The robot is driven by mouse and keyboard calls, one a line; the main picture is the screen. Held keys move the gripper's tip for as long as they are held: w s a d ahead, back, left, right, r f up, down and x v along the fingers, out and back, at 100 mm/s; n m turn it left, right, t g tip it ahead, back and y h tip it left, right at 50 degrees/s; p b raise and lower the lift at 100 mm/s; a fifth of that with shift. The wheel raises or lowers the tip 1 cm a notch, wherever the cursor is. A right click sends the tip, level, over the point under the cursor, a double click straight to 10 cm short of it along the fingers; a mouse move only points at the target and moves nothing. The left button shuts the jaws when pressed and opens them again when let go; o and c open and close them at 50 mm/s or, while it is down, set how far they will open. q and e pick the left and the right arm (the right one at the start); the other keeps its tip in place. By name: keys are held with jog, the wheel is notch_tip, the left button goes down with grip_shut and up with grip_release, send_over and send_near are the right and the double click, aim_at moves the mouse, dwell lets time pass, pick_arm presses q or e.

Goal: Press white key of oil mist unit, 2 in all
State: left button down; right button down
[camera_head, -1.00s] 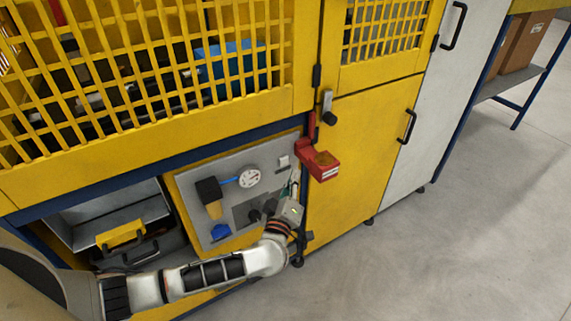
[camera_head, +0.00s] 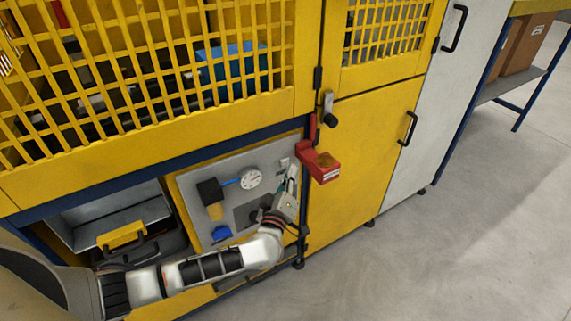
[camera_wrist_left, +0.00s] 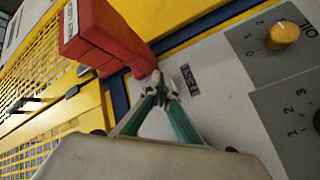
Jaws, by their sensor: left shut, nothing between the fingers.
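The oil mist unit is a grey panel (camera_head: 190,178) in a yellow frame, low on the machine. Its small white key (camera_head: 284,162) sits near the panel's upper right corner. My left gripper (camera_head: 293,170) is shut and empty, just below and right of the key. In the left wrist view its closed fingertips (camera_wrist_left: 165,87) lie over the panel beside a small dark label (camera_wrist_left: 190,80). I cannot make out the key there or tell whether the tips touch it. My right gripper is not in view.
A red box (camera_head: 322,167) juts out close right of the key, and shows large in the wrist view (camera_wrist_left: 105,38). The panel carries a round gauge (camera_head: 250,178) and a yellow knob (camera_wrist_left: 283,35). An open drawer (camera_head: 110,220) is at left. The floor at right is clear.

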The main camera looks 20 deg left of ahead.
pick_arm(q)
jog(key=shift+w+a, duration=0.1)
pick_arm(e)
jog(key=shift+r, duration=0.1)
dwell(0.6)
pick_arm(q)
jog(key=shift+w+a, duration=0.15)
jog(key=shift+a, duration=0.1)
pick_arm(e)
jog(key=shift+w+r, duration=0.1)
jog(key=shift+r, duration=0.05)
pick_arm(q)
jog(key=shift+w+a, duration=0.25)
jog(key=shift+a, duration=0.05)
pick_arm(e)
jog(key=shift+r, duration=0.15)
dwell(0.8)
pick_arm(q)
jog(key=shift+d+p, duration=0.1)
jog(key=shift+p, duration=0.25)
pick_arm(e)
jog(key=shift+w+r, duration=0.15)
pick_arm(q)
jog(key=shift+s+d+r, duration=0.1)
jog(key=shift+s+d, duration=0.05)
jog(key=shift+s+d+p, duration=0.3)
jog(key=shift+s+d, duration=0.05)
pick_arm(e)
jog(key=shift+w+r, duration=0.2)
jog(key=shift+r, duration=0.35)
